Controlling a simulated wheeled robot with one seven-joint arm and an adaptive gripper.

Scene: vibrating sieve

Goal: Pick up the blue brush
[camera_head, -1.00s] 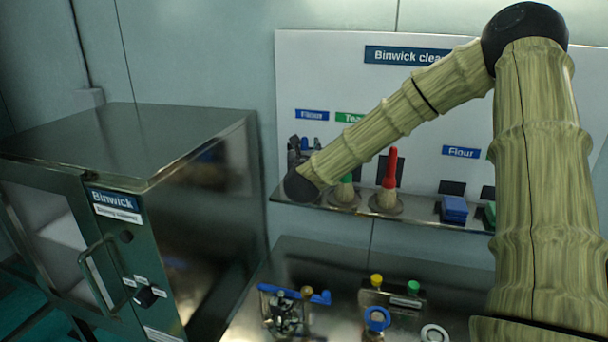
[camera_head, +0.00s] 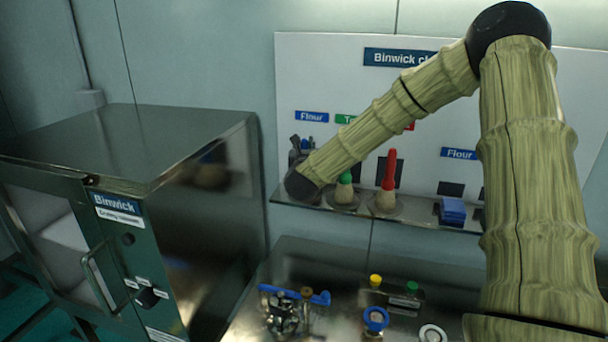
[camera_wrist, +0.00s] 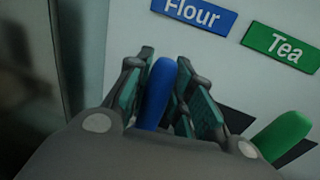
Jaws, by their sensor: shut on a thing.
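The blue brush shows in the wrist view as an upright blue handle (camera_wrist: 155,95). My gripper (camera_wrist: 160,85) is shut on this handle, with one finger on each side of it. The brush's lower part is hidden behind the gripper body. In the head view my gripper (camera_head: 299,150) is at the left end of the shelf, below the blue Flour label. My arm hides most of it there, and I cannot make out the blue brush in that view.
A green-handled brush (camera_head: 344,190) and a red-handled brush (camera_head: 388,180) stand close to the right on the shelf (camera_head: 415,217). A steel cabinet (camera_head: 215,220) is at the left. Sieve parts (camera_head: 283,315) lie on the bench below.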

